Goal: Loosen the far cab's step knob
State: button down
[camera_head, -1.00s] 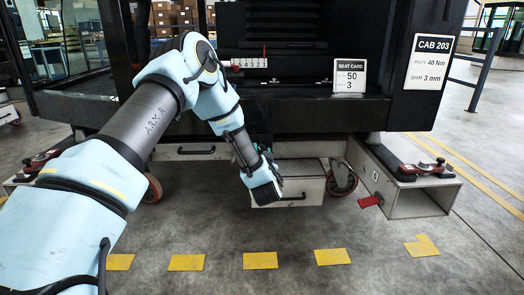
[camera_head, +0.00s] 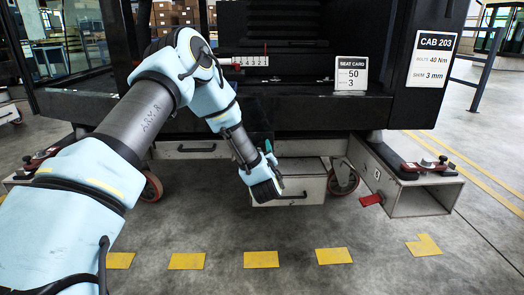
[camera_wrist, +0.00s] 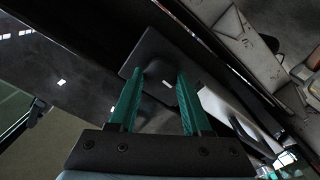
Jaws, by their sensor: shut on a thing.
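In the wrist view, the two green fingers of my gripper (camera_wrist: 161,80) are closed around a dark rounded knob (camera_wrist: 162,92). The knob sits against a dark flat plate (camera_wrist: 150,52), and the fingers partly cover it. In the head view, my gripper (camera_head: 268,146) points up at the lower edge of the black cab (camera_head: 300,112). The knob is hidden from the head view. The cab carries a sign reading CAB 203 (camera_head: 433,58).
A white drawer box (camera_head: 290,188) and a caster wheel (camera_head: 343,180) are under the cab. The floor in front is clear, with yellow marks (camera_head: 261,260).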

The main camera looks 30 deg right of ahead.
jog(key=n, duration=0.4)
jog(key=n+b, duration=0.1)
jog(key=n, duration=0.3)
jog(key=n+b, duration=0.1)
jog(key=n, duration=0.3)
jog(key=shift+a+f, duration=0.1)
jog(key=shift+f, duration=0.2)
jog(key=shift+b, duration=0.3)
jog(key=shift+c, duration=1.7)
grip_release()
jog(key=p+v, duration=0.2)
jog(key=v, duration=0.8)
jog(key=shift+s+a, duration=0.2)
jog(key=shift+s, duration=0.15)
jog(key=shift+r, duration=0.1)
